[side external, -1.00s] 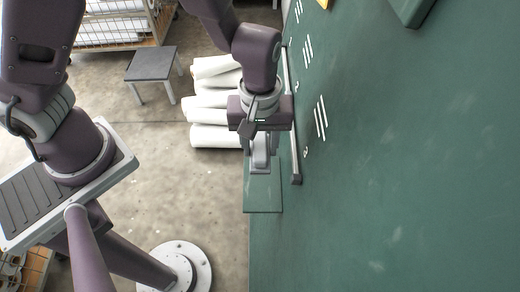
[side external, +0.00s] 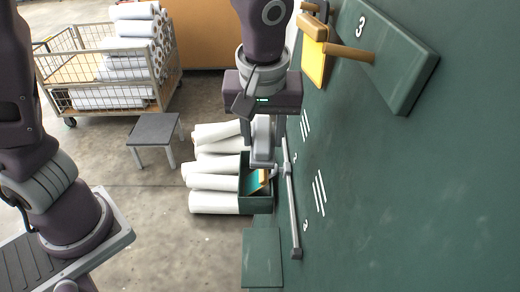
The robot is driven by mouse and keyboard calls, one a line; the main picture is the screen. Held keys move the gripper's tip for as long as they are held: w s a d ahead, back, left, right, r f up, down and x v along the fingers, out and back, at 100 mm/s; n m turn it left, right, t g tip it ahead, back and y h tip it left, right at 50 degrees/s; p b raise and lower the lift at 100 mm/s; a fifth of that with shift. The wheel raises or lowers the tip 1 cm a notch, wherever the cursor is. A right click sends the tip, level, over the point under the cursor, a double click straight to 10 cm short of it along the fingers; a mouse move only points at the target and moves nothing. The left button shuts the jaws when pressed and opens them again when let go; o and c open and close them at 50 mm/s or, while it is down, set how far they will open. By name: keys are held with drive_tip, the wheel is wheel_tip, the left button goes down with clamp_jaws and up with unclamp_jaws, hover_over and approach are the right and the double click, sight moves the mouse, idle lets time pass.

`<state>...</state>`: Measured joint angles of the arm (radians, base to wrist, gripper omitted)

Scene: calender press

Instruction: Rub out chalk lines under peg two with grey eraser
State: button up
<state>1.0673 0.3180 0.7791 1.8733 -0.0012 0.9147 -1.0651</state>
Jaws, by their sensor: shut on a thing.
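My gripper (side external: 263,163) points down at the left edge of the green board (side external: 420,190). It is shut on a small grey block, which looks like the grey eraser; fingers and block are hard to separate at this size. White chalk lines show on the board in one group (side external: 305,126) right of my gripper and another group (side external: 319,192) lower down. Small white figures stand near them. A wooden peg (side external: 350,53) sticks out by a green plate (side external: 395,65) marked 3. I cannot tell which peg is number two.
A grey rail (side external: 291,215) runs along the board's left side. A dark green box (side external: 258,204) with teal and wooden-coloured contents is below my gripper. A yellow panel (side external: 314,66) hangs above. White rolls (side external: 214,202), a stool (side external: 154,130) and a wire cart (side external: 110,75) stand left.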

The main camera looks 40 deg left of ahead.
drive_tip(key=w+a+f+m+t+h, duration=0.3)
drive_tip(key=w+a+m+t, duration=0.65)
drive_tip(key=w+a, duration=0.65)
drive_tip(key=s+d+r+m+h, duration=0.5)
drive_tip(key=s+m+h, duration=0.3)
drive_tip(key=s+h, duration=0.15)
drive_tip(key=w+d+f, duration=0.4)
drive_tip(key=w+f, duration=0.1)
drive_tip(key=f, duration=0.1)
drive_tip(key=shift+f+h, duration=0.15)
drive_tip(key=shift+h, duration=0.3)
drive_tip(key=shift+x, duration=0.8)
